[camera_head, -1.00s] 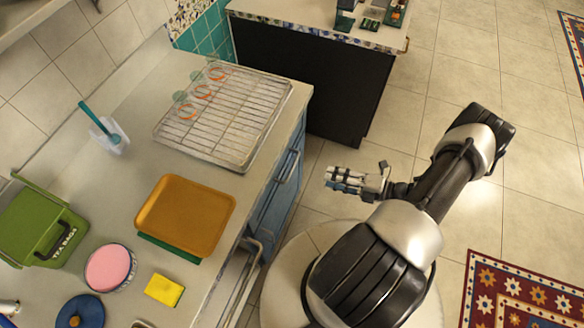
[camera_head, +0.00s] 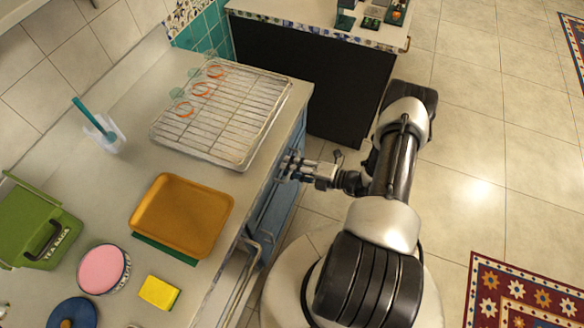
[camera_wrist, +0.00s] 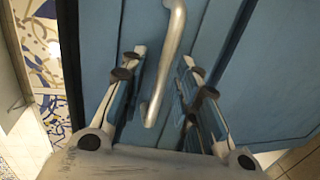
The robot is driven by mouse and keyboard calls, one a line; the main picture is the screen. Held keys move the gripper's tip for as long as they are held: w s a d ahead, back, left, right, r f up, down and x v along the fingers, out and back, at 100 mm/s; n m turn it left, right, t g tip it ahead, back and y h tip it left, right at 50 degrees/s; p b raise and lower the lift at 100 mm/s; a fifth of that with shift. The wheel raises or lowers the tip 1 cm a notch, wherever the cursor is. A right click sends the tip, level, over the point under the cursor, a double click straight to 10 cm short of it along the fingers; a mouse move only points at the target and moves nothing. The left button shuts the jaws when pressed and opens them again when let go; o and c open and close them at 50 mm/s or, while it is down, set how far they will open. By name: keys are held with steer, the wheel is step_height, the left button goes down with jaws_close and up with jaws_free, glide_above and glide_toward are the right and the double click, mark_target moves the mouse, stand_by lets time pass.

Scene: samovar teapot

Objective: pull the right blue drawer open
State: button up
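The blue drawer front (camera_head: 272,212) is on the counter's side, below the wire rack. It also fills most of the wrist view (camera_wrist: 235,60). Its silver bar handle (camera_wrist: 166,62) runs upright between my fingers in the wrist view. My gripper (camera_head: 288,166) is at the blue front just under the counter edge. Its two fingers (camera_wrist: 163,58) are apart, one on each side of the handle, with a gap on both sides. In the head view my gripper covers most of the handle. The drawer looks closed.
The counter (camera_head: 140,85) holds a wire rack (camera_head: 225,115), an orange tray (camera_head: 182,212) and a green tea box (camera_head: 40,228). Another silver handle (camera_head: 262,245) is nearer the camera. A dark cabinet (camera_head: 320,85) stands behind. The floor to the right is open.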

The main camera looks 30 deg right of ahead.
jaws_close()
stand_by(0.3)
stand_by(0.5)
